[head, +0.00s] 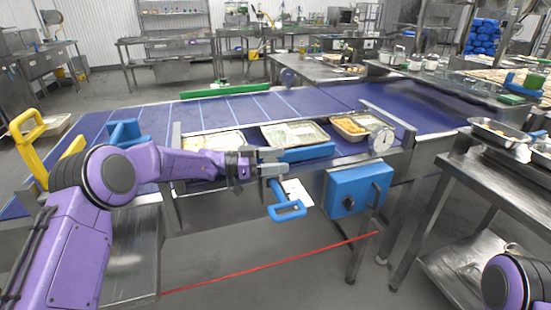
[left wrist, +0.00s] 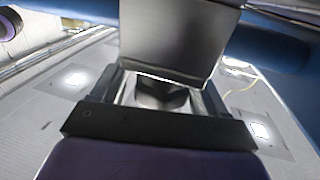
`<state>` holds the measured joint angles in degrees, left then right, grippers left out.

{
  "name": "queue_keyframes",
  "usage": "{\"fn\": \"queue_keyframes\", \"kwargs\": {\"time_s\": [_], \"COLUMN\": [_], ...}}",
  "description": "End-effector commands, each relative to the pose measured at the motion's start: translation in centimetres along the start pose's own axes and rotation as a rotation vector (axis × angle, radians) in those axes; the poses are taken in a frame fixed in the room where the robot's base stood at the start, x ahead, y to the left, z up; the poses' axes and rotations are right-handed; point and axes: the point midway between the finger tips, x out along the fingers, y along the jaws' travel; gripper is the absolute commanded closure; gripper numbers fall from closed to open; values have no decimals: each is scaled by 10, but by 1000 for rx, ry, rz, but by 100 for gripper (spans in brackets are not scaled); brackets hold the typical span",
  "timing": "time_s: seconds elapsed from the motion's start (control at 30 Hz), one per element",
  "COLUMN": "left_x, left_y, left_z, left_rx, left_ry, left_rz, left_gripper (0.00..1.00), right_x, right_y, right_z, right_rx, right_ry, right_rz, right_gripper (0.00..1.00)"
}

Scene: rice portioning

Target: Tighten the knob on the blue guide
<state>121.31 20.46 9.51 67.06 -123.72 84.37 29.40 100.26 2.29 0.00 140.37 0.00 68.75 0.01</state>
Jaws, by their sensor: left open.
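The blue guide (head: 306,153) is a bar along the front edge of the conveyor. My left gripper (head: 274,162) is open at the guide's left end, close to it; I cannot tell whether they touch. A blue loop handle (head: 287,210) hangs just below the gripper, outside its fingers. No knob on the guide shows clearly in the head view; the gripper may hide it. In the left wrist view, a grey block fills the upper middle, with a dark rounded shape below it that I cannot identify. My right gripper is out of view.
The conveyor belt (head: 325,101) carries several trays, including one with orange food (head: 350,125). A blue box (head: 357,190) with a black switch sits below. A steel table (head: 490,165) is at right.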

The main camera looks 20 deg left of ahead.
Motion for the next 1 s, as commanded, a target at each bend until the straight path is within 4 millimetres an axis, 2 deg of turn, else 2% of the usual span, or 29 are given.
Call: {"fn": "queue_keyframes", "kwargs": {"time_s": [0.17, 0.43, 0.6, 0.7, 0.83, 1.0], "left_x": [1, -7, -14, -16, -19, -20], "left_y": [1, 55, 99, 119, 134, 139], "left_z": [-31, -93, -110, -119, -126, -128], "left_rx": [8, 5, 5, 4, 3, 1], "left_ry": [0, 1, 1, 1, 0, 1], "left_rz": [2, 2, 1, 0, 0, 0], "left_gripper": [26, 26, 26, 26, 26, 26], "right_x": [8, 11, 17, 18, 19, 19], "right_y": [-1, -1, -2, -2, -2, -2], "right_z": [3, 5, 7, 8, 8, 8], "right_rx": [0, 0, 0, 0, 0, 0], "right_ry": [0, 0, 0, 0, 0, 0], "right_rz": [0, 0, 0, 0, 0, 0], "right_gripper": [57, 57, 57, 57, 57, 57]}}
